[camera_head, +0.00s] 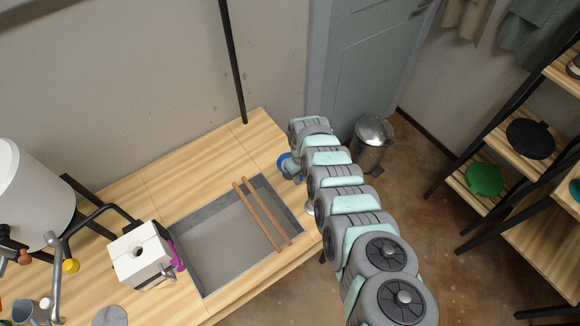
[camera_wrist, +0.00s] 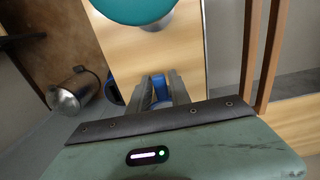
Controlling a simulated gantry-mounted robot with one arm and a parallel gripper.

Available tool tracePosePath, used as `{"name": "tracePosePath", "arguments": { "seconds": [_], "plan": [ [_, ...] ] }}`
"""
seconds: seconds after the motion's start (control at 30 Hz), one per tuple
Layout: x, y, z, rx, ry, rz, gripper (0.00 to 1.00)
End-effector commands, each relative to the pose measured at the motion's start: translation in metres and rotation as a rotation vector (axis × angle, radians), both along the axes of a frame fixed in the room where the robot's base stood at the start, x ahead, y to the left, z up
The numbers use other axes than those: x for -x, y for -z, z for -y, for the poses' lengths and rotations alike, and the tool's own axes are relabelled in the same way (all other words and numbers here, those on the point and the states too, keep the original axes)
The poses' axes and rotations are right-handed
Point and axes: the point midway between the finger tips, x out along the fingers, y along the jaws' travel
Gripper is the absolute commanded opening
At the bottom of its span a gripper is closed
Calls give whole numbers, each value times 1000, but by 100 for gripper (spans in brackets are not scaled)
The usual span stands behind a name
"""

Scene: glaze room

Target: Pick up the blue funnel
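The blue funnel (camera_head: 284,160) is at the far right end of the wooden bench in the head view, partly hidden by my arm. In the wrist view, a blue part (camera_wrist: 160,88), apparently the funnel, shows between the two grey fingers of my gripper (camera_wrist: 160,84). The fingers are apart, one on each side of it. The rest of the blue piece is hidden behind the gripper body. I cannot tell whether the fingers press on it.
A teal round-topped object (camera_wrist: 138,8) stands close by on the bench. A sink (camera_head: 217,247) with two wooden bars (camera_head: 262,214) across it lies beside. A metal bin (camera_head: 373,132) stands past the bench end. A shelf (camera_head: 510,165) is at right.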

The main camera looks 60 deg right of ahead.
Motion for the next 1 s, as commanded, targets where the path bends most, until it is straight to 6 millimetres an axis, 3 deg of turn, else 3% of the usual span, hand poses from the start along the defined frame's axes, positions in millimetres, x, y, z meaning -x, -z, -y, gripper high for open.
{"name": "tracePosePath", "arguments": {
  "seconds": [0.27,0.8,1.0],
  "plan": [
    [0,0,0,0,0,0,0],
    [0,-1,0,0,0,0,0],
    [-1,-12,2,2,0,2,0]
  ]
}}
